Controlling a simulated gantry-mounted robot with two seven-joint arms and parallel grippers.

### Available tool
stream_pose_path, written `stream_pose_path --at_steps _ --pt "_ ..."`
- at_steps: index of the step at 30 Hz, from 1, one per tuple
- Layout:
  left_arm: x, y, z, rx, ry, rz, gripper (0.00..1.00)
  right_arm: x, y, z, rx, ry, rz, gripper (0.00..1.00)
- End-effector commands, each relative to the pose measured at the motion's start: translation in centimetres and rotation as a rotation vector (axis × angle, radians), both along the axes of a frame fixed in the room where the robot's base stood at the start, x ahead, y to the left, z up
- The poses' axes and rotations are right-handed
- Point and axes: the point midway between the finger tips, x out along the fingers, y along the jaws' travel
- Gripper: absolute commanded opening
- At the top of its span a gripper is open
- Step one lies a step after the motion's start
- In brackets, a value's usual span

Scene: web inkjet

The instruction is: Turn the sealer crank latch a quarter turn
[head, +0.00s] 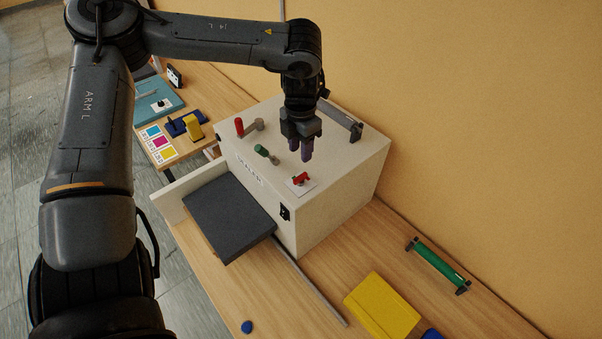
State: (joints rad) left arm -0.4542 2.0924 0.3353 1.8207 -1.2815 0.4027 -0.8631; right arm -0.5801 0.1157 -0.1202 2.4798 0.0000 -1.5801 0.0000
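The sealer (340,185) is a white box with a "SEALER" label on its front, standing on a wooden bench. On its top are a crank with a red knob (240,127) and grey arm, a lever with a green knob (262,150), and a small red latch (301,178) on a white plate. I cannot tell for certain which is the crank latch. My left gripper (301,148) points down above the sealer top, behind the small red latch and right of the green lever. Its fingers look apart and empty. My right gripper is not in view.
A grey bar handle (342,119) stands at the top's back edge. A dark tray (229,215) juts out in front. A yellow folder (382,306), a green roller (437,264) and a blue cap (247,327) lie on the bench. Colour cards (158,143) lie at left.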

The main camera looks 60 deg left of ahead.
Motion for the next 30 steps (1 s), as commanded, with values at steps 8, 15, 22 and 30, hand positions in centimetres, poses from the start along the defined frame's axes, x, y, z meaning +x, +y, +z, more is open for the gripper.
stream_pose_path --at_steps 8,15,22,30 --pt "-0.2 0.0 -4.1 -0.004 0.006 0.002 0.39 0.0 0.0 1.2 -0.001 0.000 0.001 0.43" --pt "-0.2 0.0 -7.5 -0.004 0.003 0.003 0.39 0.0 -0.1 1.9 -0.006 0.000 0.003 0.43" --pt "-0.1 0.0 -9.4 -0.003 0.003 0.003 0.39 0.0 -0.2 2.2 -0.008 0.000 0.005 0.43" --pt "-0.1 0.0 -10.0 -0.004 -0.001 0.003 0.39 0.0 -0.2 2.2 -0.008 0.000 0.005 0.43"
